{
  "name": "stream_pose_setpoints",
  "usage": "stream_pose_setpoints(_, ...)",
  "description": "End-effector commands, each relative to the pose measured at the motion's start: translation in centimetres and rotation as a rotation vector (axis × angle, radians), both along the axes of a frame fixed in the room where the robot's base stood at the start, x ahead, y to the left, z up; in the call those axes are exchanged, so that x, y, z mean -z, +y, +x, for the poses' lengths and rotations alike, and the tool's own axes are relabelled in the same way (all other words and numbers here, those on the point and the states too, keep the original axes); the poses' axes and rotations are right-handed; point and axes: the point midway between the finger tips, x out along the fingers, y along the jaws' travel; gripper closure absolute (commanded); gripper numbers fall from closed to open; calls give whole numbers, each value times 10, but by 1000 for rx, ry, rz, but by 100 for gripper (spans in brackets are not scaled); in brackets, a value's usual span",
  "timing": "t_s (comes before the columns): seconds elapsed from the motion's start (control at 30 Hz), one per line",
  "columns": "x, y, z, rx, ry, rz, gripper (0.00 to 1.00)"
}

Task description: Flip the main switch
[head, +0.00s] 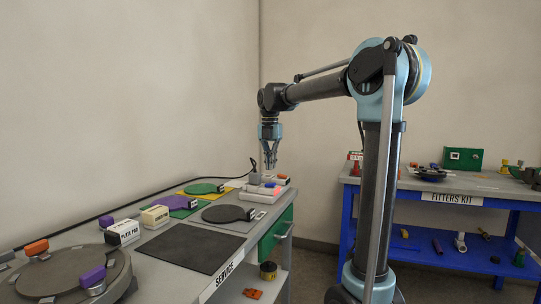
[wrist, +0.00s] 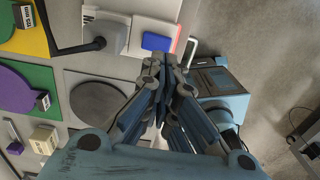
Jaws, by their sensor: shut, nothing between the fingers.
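A pale switch box (head: 262,190) stands at the far end of the service cart. A blue block-like part (wrist: 157,42) sits on its top in the wrist view, and a reddish strip shows beside it; I cannot tell which part is the main switch or its position. My gripper (head: 270,165) points down just above the box, with its fingers together and nothing between them. In the wrist view my gripper (wrist: 165,65) covers part of the box's near side. I cannot tell whether the fingertips touch it.
A black cable and plug (wrist: 92,46) run to the box. Round green, purple and dark plates (head: 228,213) lie on the cart (head: 180,246), with labelled blocks (head: 122,232) and a dark mat (head: 192,249). A blue fitters table (head: 452,187) stands at the right.

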Motion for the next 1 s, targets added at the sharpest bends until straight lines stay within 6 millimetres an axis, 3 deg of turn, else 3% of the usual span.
stream_pose_setpoints(0.2, 36, -1, 0, 0, 0, 0, 100)
stream_pose_setpoints(0.4, 55, -1, 0, 0, 0, 0, 100)
stream_pose_setpoints(1.0, 61, 3, -2, -6, -3, 9, 100)
